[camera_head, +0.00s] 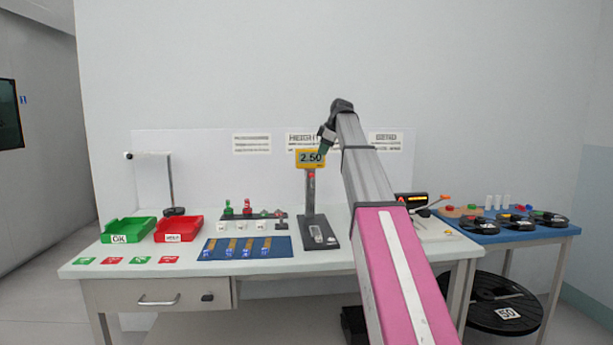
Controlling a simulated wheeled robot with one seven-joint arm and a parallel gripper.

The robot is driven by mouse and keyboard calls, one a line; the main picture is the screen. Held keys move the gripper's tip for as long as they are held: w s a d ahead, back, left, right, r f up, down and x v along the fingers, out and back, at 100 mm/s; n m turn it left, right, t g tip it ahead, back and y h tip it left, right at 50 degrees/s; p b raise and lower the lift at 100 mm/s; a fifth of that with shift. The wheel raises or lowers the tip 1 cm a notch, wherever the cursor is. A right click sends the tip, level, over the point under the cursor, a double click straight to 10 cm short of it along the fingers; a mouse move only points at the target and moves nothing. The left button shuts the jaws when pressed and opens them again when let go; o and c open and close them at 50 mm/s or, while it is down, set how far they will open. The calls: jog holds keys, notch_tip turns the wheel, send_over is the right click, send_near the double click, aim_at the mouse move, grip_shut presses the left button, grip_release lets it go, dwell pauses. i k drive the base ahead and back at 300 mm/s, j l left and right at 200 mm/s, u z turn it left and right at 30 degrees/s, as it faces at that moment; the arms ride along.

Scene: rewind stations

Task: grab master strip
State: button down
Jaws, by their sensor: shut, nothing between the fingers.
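Several short strips (248,246) with tan upper parts and blue-and-white lower ends lie side by side on a blue mat (216,243) on the white table. I cannot tell which, if any, is the master strip. A pale slim piece (317,234) sits on the dark base of the height gauge (311,195), which carries a yellow display reading 2.50. My gripper (321,152) is small in view, pointing down by the top right of that display, well above the table. It looks shut and empty; its fingertips are hard to make out.
A green bin (128,230) and a red bin (178,228) stand at the table's left, with a lamp-like stand (171,185) behind. Small white blocks (241,226) line up behind the mat. A blue side table (520,236) with black reels stands right. My arm crosses the table's right part.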

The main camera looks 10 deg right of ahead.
aim_at(318, 239)
jog(key=k+l, duration=0.35)
jog(key=l, duration=0.15)
jog(key=k+l, duration=0.35)
jog(key=l, duration=0.15)
